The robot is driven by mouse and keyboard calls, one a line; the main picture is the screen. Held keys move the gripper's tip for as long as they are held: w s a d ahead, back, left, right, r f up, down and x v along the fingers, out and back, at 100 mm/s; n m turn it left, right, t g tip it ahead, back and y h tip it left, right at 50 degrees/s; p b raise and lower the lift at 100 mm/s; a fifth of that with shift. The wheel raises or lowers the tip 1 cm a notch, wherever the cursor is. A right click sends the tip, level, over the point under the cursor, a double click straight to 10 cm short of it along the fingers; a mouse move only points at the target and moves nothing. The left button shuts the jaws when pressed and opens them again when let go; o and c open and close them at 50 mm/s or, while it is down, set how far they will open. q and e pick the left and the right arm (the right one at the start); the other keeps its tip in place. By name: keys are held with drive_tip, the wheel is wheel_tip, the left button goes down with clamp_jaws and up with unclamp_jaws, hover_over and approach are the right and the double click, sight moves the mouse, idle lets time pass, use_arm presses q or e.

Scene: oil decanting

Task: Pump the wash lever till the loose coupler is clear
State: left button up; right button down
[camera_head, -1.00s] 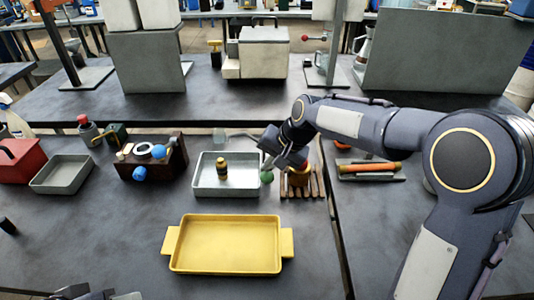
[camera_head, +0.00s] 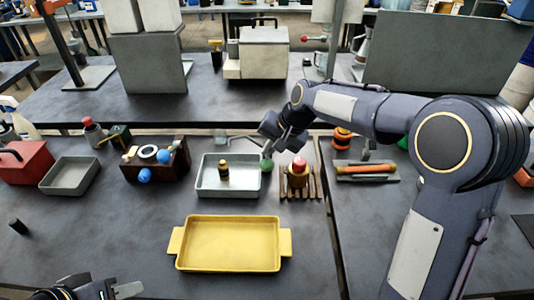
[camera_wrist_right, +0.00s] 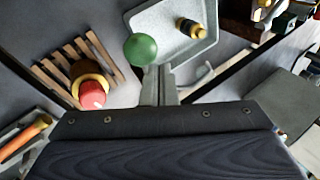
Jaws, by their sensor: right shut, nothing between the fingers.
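The wash lever's green knob (camera_head: 267,165) stands at the right edge of the grey wash tray (camera_head: 201,188). The loose coupler (camera_head: 223,169), a small dark cylinder with a yellow band, stands inside that tray; whether it is clean I cannot tell. My right gripper (camera_head: 268,152) is shut and empty, just above and behind the green knob. In the right wrist view its closed fingers (camera_wrist_right: 160,86) are close to the knob (camera_wrist_right: 141,48); contact is unclear. My left gripper (camera_head: 112,291) is at the bottom left edge, partly cut off.
A slatted wooden rack (camera_head: 314,186) with a red-topped part (camera_head: 299,166) stands right of the wash tray. An empty yellow tray (camera_head: 230,244) lies in front. A dark block with blue knobs (camera_head: 177,160) stands left. The front left bench is mostly clear.

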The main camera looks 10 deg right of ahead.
drive_tip(key=shift+w+r+p, duration=0.25)
drive_tip(key=shift+r+p, duration=0.1)
drive_tip(key=shift+r, duration=0.2)
drive_tip(key=r+p, duration=0.1)
drive_tip(key=w+r+p, duration=0.1)
drive_tip(key=r+p, duration=0.1)
drive_tip(key=w+r+p, duration=0.1)
drive_tip(key=shift+d+r+p, duration=0.25)
drive_tip(key=shift+p, duration=0.1)
idle(0.7)
drive_tip(key=s+d+r+n, duration=0.1)
drive_tip(key=s+d+r, duration=0.15)
drive_tip(key=s, duration=0.55)
drive_tip(key=s+d+r+n+t, duration=0.1)
drive_tip(key=s+d, duration=0.2)
drive_tip(key=s, duration=0.5)
drive_tip(key=s+d+r, duration=0.2)
drive_tip(key=s+d, duration=0.1)
drive_tip(key=s, duration=0.6)
drive_tip(key=s+f+n+t, duration=0.1)
drive_tip(key=s+f, duration=0.4)
drive_tip(key=s, duration=0.4)
drive_tip(key=shift+s+n, duration=0.15)
drive_tip(key=shift+n, duration=0.25)
